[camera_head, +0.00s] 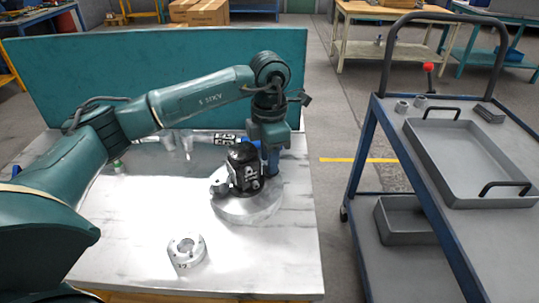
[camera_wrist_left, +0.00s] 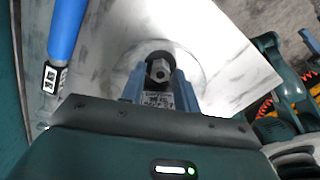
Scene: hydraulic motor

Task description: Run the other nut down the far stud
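The black motor (camera_head: 243,168) stands on a round grey flange base (camera_head: 250,207) on the table. A grey nut-like piece (camera_head: 218,187) sits at the motor's left side, low over the base. My left gripper (camera_head: 271,168) points down at the motor's right, far side. In the left wrist view its two blue fingers (camera_wrist_left: 160,76) lie on either side of a grey hex nut (camera_wrist_left: 160,69) and appear closed on it. The nut is over the round base. The stud below it is hidden, so I cannot tell how far down the nut sits. My right gripper is out of view.
A grey ring-shaped part (camera_head: 186,252) lies near the table's front. A blue-handled tool (camera_wrist_left: 67,30) lies behind the motor. A green panel (camera_head: 150,70) closes the table's back. A cart at right holds a grey tray (camera_head: 470,165) and small grey parts (camera_head: 402,107).

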